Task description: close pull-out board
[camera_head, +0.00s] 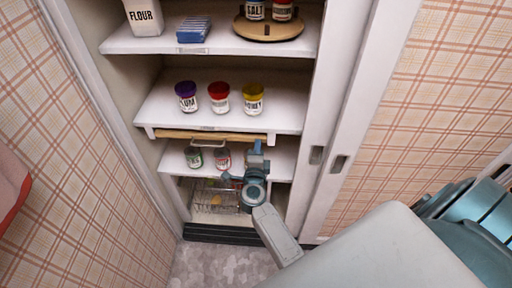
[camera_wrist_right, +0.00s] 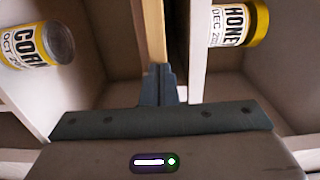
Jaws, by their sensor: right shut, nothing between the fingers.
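The pull-out board (camera_head: 205,135) is a thin wooden strip under the middle shelf of the cupboard, with its front edge showing along the shelf's underside. In the right wrist view the wooden board (camera_wrist_right: 153,30) runs up from my fingertips. My right gripper (camera_head: 257,147) is shut and empty, at the right part of the board's front edge. In the right wrist view its fingertips (camera_wrist_right: 157,72) meet the board's near end or lie just in front of it; I cannot tell if they touch. My left gripper is not in view.
The middle shelf (camera_head: 160,115) holds purple, red and yellow-lidded jars. Cans, one being corn (camera_wrist_right: 45,45), stand on the lower shelf, with a wire basket (camera_head: 215,197) beneath. Sliding door panels (camera_head: 340,120) stand at the right. A honey jar (camera_wrist_right: 238,24) sits close beside the board.

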